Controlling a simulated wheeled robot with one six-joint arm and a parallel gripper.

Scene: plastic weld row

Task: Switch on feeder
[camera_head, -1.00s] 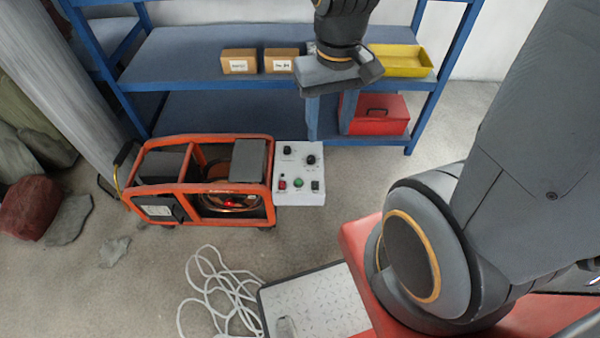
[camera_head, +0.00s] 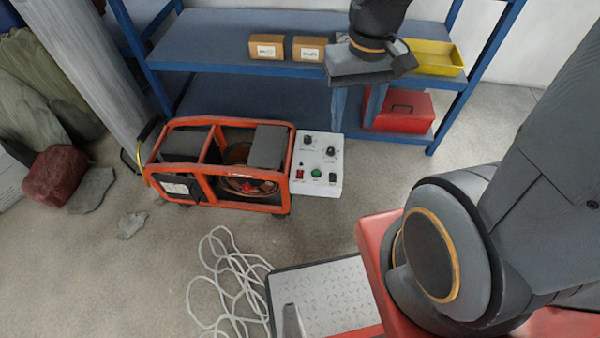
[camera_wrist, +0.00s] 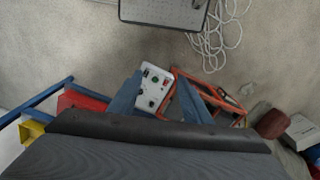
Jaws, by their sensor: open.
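The feeder (camera_head: 222,133) is an orange-framed machine with a wire spool, standing on the floor left of centre in the head view. A white control panel (camera_head: 318,188) is at its right side. The panel has a red switch (camera_head: 299,174), a green button (camera_head: 316,173), a black switch (camera_head: 332,177) and two dark knobs (camera_head: 307,140). My gripper (camera_head: 353,120) is open and empty, its fingers pointing down, above and apart from the panel. In the wrist view the panel (camera_wrist: 152,88) shows between the fingers of my gripper (camera_wrist: 158,82), partly hidden by them.
A blue shelf (camera_head: 230,30) stands behind, with cardboard boxes (camera_head: 267,47), a yellow tray (camera_head: 436,57) and a red toolbox (camera_head: 398,110). A white cable (camera_head: 232,278) lies coiled on the floor. Rocks lie at left.

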